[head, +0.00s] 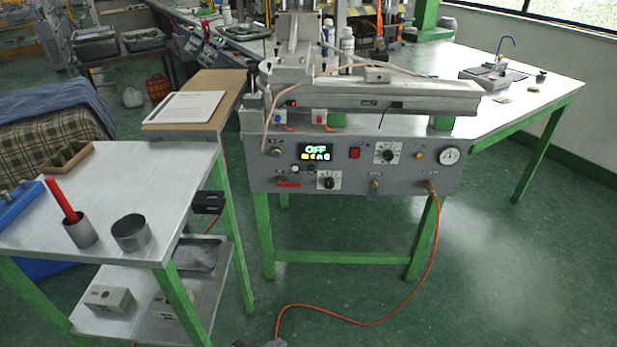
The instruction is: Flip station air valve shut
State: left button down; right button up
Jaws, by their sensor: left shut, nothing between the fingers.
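The wax injection station (340,180) stands ahead on green legs, with a grey front panel. A small brass fitting (431,187) sits at the panel's lower right, where an orange hose (437,240) joins it. I take this as the air valve; its lever position is too small to tell. A round pressure gauge (449,155) is just above it. The green display (315,152) reads OFF. My right gripper is out of view.
A metal table (100,235) at left holds a red stick in a cup (80,232), a round tin (131,233) and a blue rack (18,203). The orange hose loops across the floor in front of the station. Floor at right is clear.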

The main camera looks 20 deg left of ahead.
aim_at(279, 183)
jog(key=i+u, duration=0.1)
jog(key=i, duration=0.45)
jog(key=i+l, duration=0.2)
jog(key=i, duration=0.3)
jog(key=i+j, duration=0.25)
jog(key=i+j+u, duration=0.05)
